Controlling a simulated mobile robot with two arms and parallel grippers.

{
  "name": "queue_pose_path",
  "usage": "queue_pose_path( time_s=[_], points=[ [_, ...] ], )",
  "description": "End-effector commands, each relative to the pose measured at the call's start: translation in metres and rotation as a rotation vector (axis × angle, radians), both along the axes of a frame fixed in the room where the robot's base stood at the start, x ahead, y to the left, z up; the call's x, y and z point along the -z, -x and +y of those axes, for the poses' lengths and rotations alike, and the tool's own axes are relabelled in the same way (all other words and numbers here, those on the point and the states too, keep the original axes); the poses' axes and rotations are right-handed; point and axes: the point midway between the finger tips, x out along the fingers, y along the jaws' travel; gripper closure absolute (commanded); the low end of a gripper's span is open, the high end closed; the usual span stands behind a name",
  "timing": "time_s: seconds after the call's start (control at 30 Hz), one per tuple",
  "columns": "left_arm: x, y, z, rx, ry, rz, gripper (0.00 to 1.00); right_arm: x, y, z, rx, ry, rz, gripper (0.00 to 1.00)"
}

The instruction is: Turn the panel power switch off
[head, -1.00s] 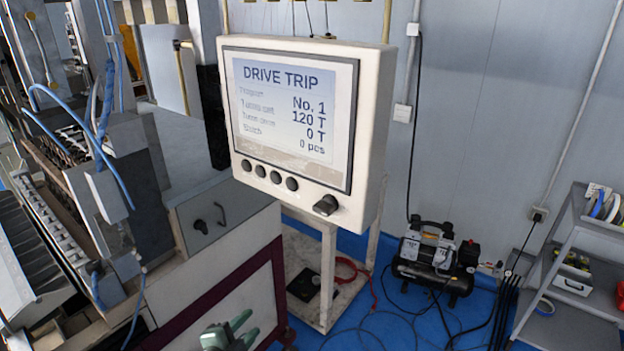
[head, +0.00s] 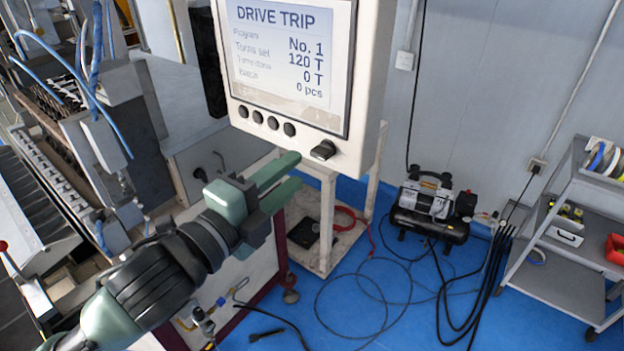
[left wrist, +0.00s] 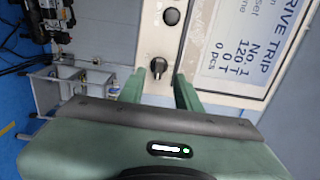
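The white control panel (head: 372,100) shows "DRIVE TRIP" on its screen. The panel power switch, a black rotary knob (head: 323,150), sits at its lower right corner, to the right of a row of round black buttons (head: 266,120). My left gripper (head: 288,172) is in front of the panel, just below and left of the knob in the head view. In the left wrist view the knob (left wrist: 158,66) is ahead of the open fingers (left wrist: 158,86), roughly between their tips, and looks apart from them. The right gripper is not in view.
An air compressor (head: 430,208) stands on the blue floor behind, with hoses and cables lying around it. A grey shelf cart (head: 570,275) is at the right. The coil winder (head: 60,170) fills the left. The panel's stand (head: 328,225) is below it.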

Motion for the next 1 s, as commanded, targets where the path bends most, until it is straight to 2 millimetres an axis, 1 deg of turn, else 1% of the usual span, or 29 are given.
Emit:
queue_pose_path(
  time_s=[0.03, 0.17, 0.2, 0.23, 0.4, 0.5, 0.63, 0.87, 0.9, 0.93, 0.97, 1.0],
  points=[
    [0.007, -0.001, -0.002, 0.004, 0.0, -0.007, 0.66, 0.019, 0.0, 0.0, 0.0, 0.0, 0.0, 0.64],
    [0.008, 0.0, -0.007, 0.012, -0.01, -0.008, 0.66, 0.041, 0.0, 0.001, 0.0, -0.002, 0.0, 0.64],
    [0.004, -0.003, -0.01, 0.013, -0.011, -0.005, 0.66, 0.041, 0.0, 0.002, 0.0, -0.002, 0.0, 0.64],
    [0.001, -0.009, -0.014, 0.013, -0.009, -0.002, 0.66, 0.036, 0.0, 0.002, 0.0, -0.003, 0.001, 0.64],
    [0.001, -0.031, -0.029, 0.011, -0.01, 0.0, 0.66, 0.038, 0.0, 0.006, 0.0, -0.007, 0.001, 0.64],
    [0.001, -0.038, -0.034, 0.011, -0.01, 0.0, 0.66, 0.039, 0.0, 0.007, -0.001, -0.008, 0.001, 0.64],
    [0.001, -0.042, -0.037, 0.012, -0.011, 0.0, 0.66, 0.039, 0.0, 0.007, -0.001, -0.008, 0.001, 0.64],
    [0.001, -0.042, -0.038, 0.012, -0.012, 0.0, 0.66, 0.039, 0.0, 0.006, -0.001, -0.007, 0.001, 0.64],
    [0.001, -0.042, -0.037, 0.011, -0.012, 0.0, 0.72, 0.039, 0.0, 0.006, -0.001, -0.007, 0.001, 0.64],
    [0.001, -0.042, -0.037, 0.011, -0.011, 0.0, 0.8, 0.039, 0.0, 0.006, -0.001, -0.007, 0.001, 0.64],
    [0.001, -0.042, -0.037, 0.011, -0.011, 0.0, 0.89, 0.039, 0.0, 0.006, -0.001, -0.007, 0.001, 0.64],
    [0.001, -0.043, -0.037, 0.011, -0.011, 0.0, 1.0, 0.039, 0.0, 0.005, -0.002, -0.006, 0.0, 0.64]
  ],
)
